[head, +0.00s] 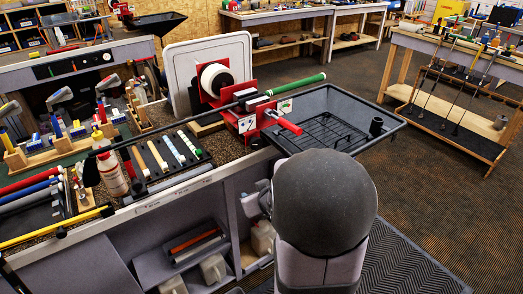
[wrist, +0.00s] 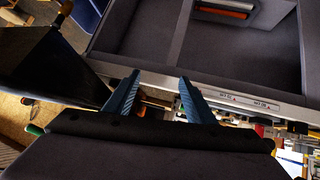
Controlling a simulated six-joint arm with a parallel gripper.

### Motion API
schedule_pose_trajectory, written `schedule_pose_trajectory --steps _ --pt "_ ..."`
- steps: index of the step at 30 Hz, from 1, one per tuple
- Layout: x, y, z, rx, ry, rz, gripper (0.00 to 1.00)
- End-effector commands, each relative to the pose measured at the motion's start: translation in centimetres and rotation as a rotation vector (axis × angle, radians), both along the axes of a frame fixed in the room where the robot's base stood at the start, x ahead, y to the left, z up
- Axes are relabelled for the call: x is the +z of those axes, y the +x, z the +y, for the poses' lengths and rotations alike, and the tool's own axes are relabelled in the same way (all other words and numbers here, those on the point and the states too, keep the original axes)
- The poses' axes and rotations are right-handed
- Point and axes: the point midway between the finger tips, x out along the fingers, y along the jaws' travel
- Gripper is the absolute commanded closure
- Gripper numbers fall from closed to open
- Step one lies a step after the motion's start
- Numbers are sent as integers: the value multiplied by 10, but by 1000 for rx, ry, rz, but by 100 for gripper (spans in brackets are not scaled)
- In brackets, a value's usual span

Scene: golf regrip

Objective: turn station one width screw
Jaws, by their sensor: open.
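The red clamp station (head: 262,120) stands on the bench edge with small white tags on its front. A red-handled screw (head: 287,126) sticks out from its front right side; I take it to be the width screw, but I cannot read the tags surely. A club shaft with a green grip (head: 299,84) lies across the station's jaws. In the wrist view my gripper (wrist: 153,80) has two blue fingers spread apart with nothing between them. The screw is not clearly seen in that view. In the head view my dark rounded arm link is in front of the bench, and the fingers are hidden.
A black tray (head: 335,118) with a rack and a cup adjoins the station on the right. A white board and tape roll (head: 216,80) stand behind it. Strips lie on a black tray (head: 148,174) to the left. Open shelves (wrist: 240,50) are under the bench.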

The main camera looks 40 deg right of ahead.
Motion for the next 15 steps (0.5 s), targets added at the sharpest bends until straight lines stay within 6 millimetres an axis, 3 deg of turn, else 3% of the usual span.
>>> schedule_pose_trajectory --steps 1,6,15 --pt "7 4 -16 3 -7 -68 50" --pt "41 10 -42 68 -7 -308 50" --pt "91 -13 -51 193 54 -616 50"
